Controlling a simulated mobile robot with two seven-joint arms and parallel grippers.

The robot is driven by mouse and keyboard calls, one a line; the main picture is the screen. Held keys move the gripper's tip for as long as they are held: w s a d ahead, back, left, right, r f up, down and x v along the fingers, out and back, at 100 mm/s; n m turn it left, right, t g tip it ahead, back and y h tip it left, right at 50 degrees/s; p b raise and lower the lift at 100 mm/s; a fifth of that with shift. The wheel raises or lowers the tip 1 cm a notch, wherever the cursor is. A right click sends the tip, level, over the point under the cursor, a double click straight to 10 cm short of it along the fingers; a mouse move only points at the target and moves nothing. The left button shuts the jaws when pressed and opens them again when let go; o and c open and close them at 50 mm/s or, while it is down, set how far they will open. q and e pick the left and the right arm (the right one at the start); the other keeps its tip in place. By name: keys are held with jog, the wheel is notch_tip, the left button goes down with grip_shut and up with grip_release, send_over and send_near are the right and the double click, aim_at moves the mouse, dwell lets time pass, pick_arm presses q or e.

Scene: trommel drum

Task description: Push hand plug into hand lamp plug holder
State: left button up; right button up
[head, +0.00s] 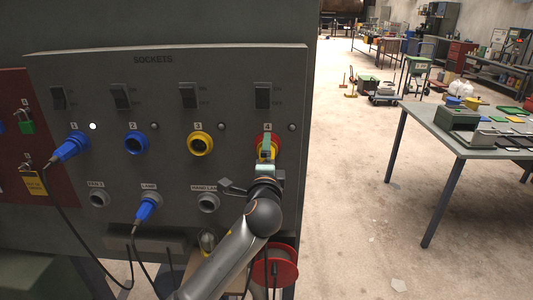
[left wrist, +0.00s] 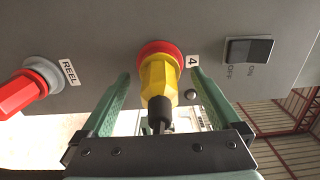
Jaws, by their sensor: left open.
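A yellow plug with a black cable end (left wrist: 158,76) sits in the red-ringed socket 4 (left wrist: 168,48); I take it for the hand plug. My left gripper (head: 266,150) is at socket 4, its green fingers open on either side of the plug. In the left wrist view, gaps show between the fingers and the plug. The hand lamp plug holder (head: 208,202) is a grey round holder below socket 3, with no plug in it. My right gripper is not in view.
Blue plugs sit in socket 1 (head: 72,147) and the lamp holder (head: 147,208). Sockets 2 (head: 135,142) and 3 (head: 201,144) are empty. A red plug (left wrist: 18,93) is in the reel holder. Cables hang below the panel. A table (head: 450,140) stands at right.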

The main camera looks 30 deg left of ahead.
pick_arm(q)
grip_shut()
dwell(0.8)
jog(key=shift+d, duration=0.1)
jog(key=shift+p+v, duration=0.3)
jog(key=shift+v, duration=2.65)
jog(key=shift+s, duration=0.15)
jog(key=shift+v, duration=2.4)
